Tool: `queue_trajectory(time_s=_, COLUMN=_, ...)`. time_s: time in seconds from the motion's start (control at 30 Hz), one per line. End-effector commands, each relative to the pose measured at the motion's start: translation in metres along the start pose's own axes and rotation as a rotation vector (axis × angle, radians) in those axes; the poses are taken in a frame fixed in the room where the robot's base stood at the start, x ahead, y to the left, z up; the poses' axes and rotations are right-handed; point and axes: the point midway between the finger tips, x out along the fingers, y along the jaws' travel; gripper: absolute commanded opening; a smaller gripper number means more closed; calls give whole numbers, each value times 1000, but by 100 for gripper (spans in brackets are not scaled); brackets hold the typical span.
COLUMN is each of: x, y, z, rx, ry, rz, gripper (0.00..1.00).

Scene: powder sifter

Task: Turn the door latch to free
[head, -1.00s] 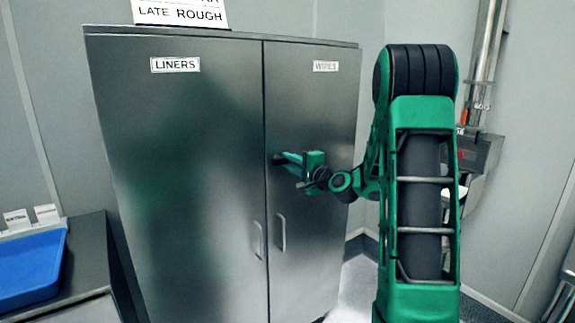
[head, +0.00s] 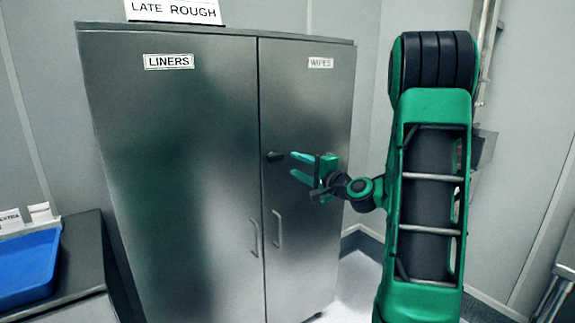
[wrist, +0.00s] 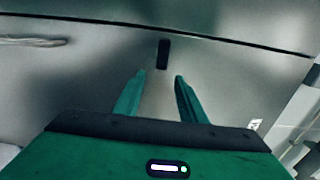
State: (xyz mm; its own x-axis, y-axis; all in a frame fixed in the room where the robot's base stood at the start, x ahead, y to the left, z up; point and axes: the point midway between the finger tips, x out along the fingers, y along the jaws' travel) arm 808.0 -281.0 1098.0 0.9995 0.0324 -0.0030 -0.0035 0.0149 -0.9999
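The door latch (head: 275,156) is a small dark lever on the right cabinet door, near the seam between the doors. In the head view it lies about level. In the wrist view the latch (wrist: 163,54) is a short black bar just beyond my fingertips, between their lines. My gripper (head: 295,166) is to the right of the latch, with its fingers pointing at it. In the wrist view my gripper (wrist: 158,76) shows two green fingers, open and empty, with a gap to the latch.
The steel cabinet has a left door (head: 180,180) marked LINERS and a right door (head: 310,110) marked WIPES. Both doors look shut. Vertical handles (head: 277,229) sit below the latch. A blue tray (head: 28,268) is on a side counter at left.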

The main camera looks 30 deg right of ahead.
Motion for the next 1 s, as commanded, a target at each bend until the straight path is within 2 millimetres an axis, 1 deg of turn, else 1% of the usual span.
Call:
queue_trajectory(time_s=0.03, x=-8, y=0, z=-1, rx=3, ry=3, rz=0, gripper=38)
queue_trajectory(time_s=0.1, x=-17, y=1, z=-1, rx=2, ry=2, rz=2, gripper=38)
queue_trajectory(time_s=0.2, x=-25, y=1, z=-1, rx=1, ry=2, rz=2, gripper=38)
queue_trajectory(time_s=0.3, x=-30, y=1, z=0, rx=1, ry=1, rz=1, gripper=38)
queue_trajectory(time_s=0.87, x=-30, y=1, z=1, rx=-1, ry=-1, rz=2, gripper=38)
queue_trajectory(time_s=0.97, x=-30, y=4, z=11, rx=-37, ry=-26, rz=29, gripper=38)
queue_trajectory(time_s=1.0, x=-30, y=8, z=21, rx=-69, ry=-51, rz=55, gripper=38)
